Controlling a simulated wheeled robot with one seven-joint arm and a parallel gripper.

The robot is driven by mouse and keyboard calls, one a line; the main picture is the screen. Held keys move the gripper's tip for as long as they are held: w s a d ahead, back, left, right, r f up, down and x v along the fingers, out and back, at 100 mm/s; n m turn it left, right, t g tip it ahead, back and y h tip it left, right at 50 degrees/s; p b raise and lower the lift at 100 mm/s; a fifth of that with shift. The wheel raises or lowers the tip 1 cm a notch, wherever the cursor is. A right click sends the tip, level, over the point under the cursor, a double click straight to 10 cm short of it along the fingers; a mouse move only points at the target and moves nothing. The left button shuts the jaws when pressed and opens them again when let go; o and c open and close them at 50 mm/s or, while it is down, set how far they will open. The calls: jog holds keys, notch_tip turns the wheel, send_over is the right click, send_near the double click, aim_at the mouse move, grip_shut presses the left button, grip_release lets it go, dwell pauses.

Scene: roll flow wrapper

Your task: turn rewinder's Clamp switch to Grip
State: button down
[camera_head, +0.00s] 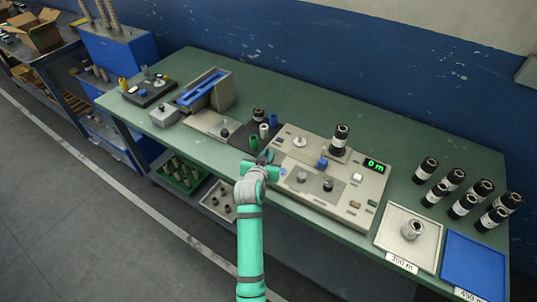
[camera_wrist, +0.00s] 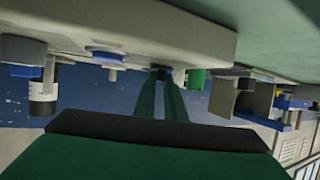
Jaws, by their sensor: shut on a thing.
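The rewinder (camera_head: 350,200) is a beige box on the green bench with a green "0 m" display (camera_head: 375,165), several knobs and coloured buttons. My gripper (camera_head: 266,157) is at its left end, low over the bench. In the wrist view, which looks upside down, my dark green fingers run together to a small dark knob (camera_wrist: 164,74) at the beige housing (camera_wrist: 120,30). The gripper is shut on this knob. I cannot read a label on it, and its turned position is hidden by my fingers. No Clamp or Grip lettering is legible.
A black roll (camera_head: 339,138) stands on the rewinder. Green and white cylinders (camera_head: 264,131) stand just behind my gripper. A white tray (camera_head: 398,232) and a blue tray (camera_head: 475,266) lie right, with several black rolls behind. A grey block with a blue trough (camera_head: 205,90) stands left.

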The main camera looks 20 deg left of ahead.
jog(key=m+h, duration=0.1)
jog(key=h, duration=0.1)
jog(key=m+h, duration=0.1)
jog(key=m, duration=0.1)
jog(key=m+h, duration=0.1)
jog(key=h, duration=0.1)
jog(key=shift+a+m+g+h, duration=0.3)
jog(key=shift+a+m, duration=0.05)
jog(key=shift+m, duration=0.05)
jog(key=m+g+h, duration=0.1)
jog(key=m+h, duration=0.1)
jog(key=m+g+h, duration=0.1)
jog(key=m+h, duration=0.1)
jog(key=shift+w+a+m+h, duration=0.1)
jog(key=shift+w+m+h, duration=0.05)
jog(key=shift+m+h, duration=0.2)
jog(key=shift+f+g, duration=0.1)
jog(key=shift+g, duration=0.3)
jog(key=c, duration=1.8)
grip_release()
jog(key=shift+a+h, duration=0.15)
jog(key=shift+h, duration=0.1)
jog(key=v, duration=1)
jog(key=shift+s+r, duration=0.2)
jog(key=shift+s, duration=0.1)
